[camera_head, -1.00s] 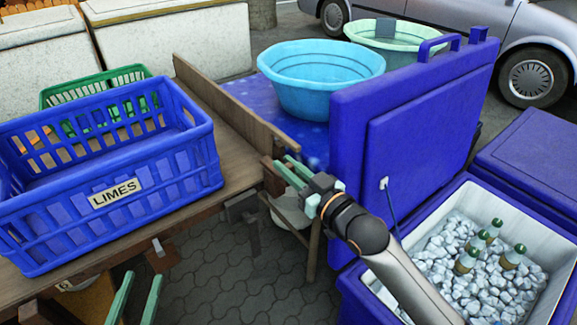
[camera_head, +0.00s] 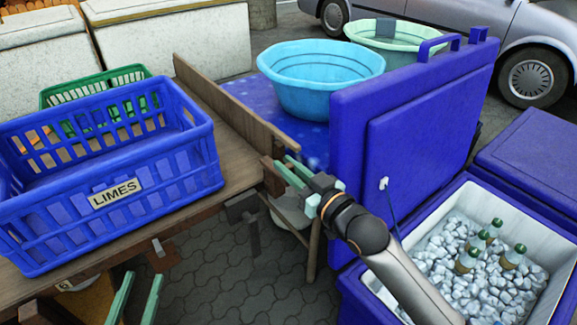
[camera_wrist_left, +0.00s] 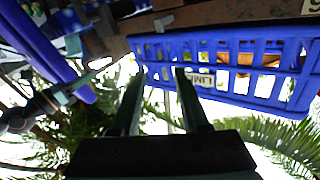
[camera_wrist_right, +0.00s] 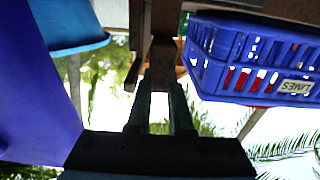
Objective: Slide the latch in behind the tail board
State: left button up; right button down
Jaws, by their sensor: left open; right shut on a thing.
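The tail board (camera_head: 235,108) is a long brown plank standing on edge along the right side of the wooden cart bed. A small reddish-brown wooden block, the latch (camera_head: 272,177), is at the board's near end, by the bed's corner. My right gripper (camera_head: 287,171) is shut on it; the right wrist view shows the latch (camera_wrist_right: 162,62) between the fingertips (camera_wrist_right: 160,88). Whether the latch sits behind the board or only beside it, I cannot tell. My left gripper (camera_head: 137,297) is open and empty, low in front of the cart; its fingers (camera_wrist_left: 158,82) stand apart in the left wrist view.
A blue crate marked LIMES (camera_head: 110,190) fills much of the cart bed, with a green crate (camera_head: 95,88) behind. A blue cooler with raised lid (camera_head: 415,130) and iced bottles stands right of my right gripper. A light-blue tub (camera_head: 320,80) is beyond the board.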

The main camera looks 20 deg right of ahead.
jog(key=shift+w+a, duration=0.1)
jog(key=shift+w, duration=0.05)
pick_arm(q)
jog(key=f, duration=0.1)
jog(key=f+g, duration=0.1)
jog(key=f, duration=0.1)
jog(key=s+f+n+g+y+p, duration=0.1)
jog(key=f, duration=0.1)
jog(key=shift+f, duration=0.1)
pick_arm(e)
jog(key=x, duration=0.3)
jog(key=shift+w+a, duration=0.1)
jog(key=shift+w, duration=0.25)
jog(key=c, duration=1.2)
grip_release()
jog(key=shift+r, duration=0.1)
jog(key=shift+c, duration=0.2)
jog(key=shift+o, duration=0.8)
jog(key=shift+w+a, duration=0.1)
jog(key=shift+w, duration=0.05)
pick_arm(q)
jog(key=shift+w+a, duration=0.15)
